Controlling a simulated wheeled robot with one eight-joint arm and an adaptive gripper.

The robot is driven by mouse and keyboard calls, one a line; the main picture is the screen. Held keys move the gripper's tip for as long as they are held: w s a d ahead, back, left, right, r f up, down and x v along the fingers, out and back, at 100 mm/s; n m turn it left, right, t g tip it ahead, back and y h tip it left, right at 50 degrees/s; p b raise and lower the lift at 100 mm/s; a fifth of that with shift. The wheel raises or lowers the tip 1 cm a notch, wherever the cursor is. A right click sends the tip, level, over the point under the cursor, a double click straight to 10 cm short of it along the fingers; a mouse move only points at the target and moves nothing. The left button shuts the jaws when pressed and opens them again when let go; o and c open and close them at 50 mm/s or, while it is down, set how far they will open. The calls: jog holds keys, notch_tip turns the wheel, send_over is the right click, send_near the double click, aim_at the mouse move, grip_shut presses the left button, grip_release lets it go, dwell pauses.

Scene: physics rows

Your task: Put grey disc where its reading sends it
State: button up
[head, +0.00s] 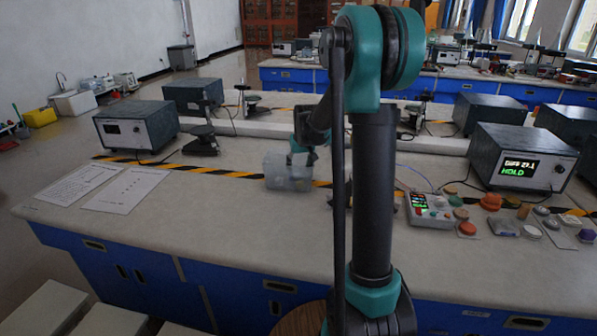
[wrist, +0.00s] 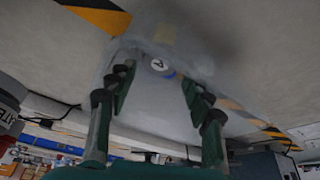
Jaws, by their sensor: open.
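My gripper (head: 303,157) is at a translucent plastic bin (head: 287,182) on the middle of the bench. In the wrist view its two fingers (wrist: 157,88) stand wide apart over the bin (wrist: 150,108), with nothing held between them. A round white mark with a dark character (wrist: 158,64) and a bit of blue show at the bin; I cannot tell if they are on it or inside it. A pale grey disc (head: 531,231) lies among small pieces at right; I cannot tell if it is the task's disc. A display box (head: 520,160) shows a partly legible number and "HOLD".
A small white device (head: 430,212) with a lit screen and coloured buttons stands right of my arm. Orange, red and purple pieces lie near it. Paper sheets (head: 130,188) lie at left. Yellow-black tape crosses the bench.

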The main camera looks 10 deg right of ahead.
jog(key=v, duration=0.9)
jog(key=shift+r, duration=0.1)
